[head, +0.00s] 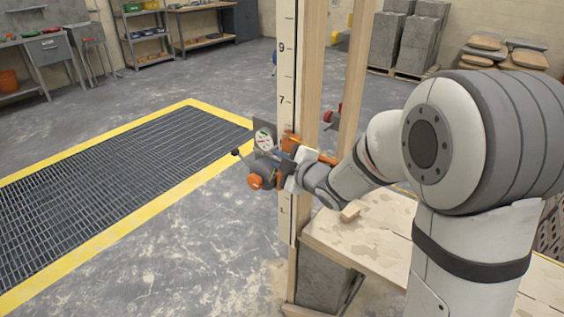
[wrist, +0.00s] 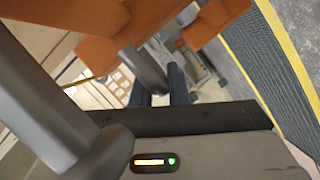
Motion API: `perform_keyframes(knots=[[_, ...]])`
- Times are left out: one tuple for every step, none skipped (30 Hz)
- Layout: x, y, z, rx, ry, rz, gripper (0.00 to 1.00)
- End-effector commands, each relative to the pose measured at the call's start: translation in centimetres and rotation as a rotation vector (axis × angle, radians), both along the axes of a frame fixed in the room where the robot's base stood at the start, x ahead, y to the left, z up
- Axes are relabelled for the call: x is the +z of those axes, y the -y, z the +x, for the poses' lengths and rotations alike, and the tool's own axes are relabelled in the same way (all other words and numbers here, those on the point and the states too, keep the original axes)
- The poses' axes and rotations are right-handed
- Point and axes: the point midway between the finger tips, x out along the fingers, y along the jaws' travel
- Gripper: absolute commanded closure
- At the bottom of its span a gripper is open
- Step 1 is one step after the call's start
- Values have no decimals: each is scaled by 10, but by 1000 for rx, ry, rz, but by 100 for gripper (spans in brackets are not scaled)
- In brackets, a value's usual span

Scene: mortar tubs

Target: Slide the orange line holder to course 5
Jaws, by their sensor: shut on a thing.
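The orange line holder (head: 289,141) sits on the upright white marked staff (head: 287,75), below the figure 7. The marks beside it are covered by the holder and a round dial, so I cannot read its course. My gripper (head: 285,170) is at the holder from the lower right and shut on it; the exact contact is hard to see. In the wrist view the holder's orange body (wrist: 155,17) fills the top, with a grey cylindrical part below it. The dark fingertips of my gripper (wrist: 160,88) are close around that part.
A second wooden post with a red fitting (head: 332,116) stands behind. A yellow-edged floor grating (head: 110,165) is at the left. The floor in front of the staff is clear.

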Motion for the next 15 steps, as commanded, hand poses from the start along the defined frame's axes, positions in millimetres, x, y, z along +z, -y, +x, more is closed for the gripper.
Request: perform_keyframes(knots=[[-19, 0, -1, 1, -2, 0, 100], [-24, 0, -1, 1, -1, -1, 100], [-29, 0, -1, 1, -1, -1, 100], [-32, 0, -1, 1, -1, -1, 100], [-35, 0, -1, 1, -1, -1, 100], [-39, 0, -1, 1, -1, -1, 100], [-42, 0, -1, 2, -2, -1, 100], [-44, 0, -1, 2, -2, -1, 100], [-47, 0, -1, 2, -2, -1, 100], [-48, 0, -1, 2, -2, -1, 100], [-49, -1, -1, 2, -2, -1, 100], [-51, -1, -1, 2, -2, -1, 100], [-52, -1, -1, 2, -2, -1, 100], [-52, -1, -1, 2, -2, -1, 100], [-53, -1, -1, 2, -2, -1, 100]])
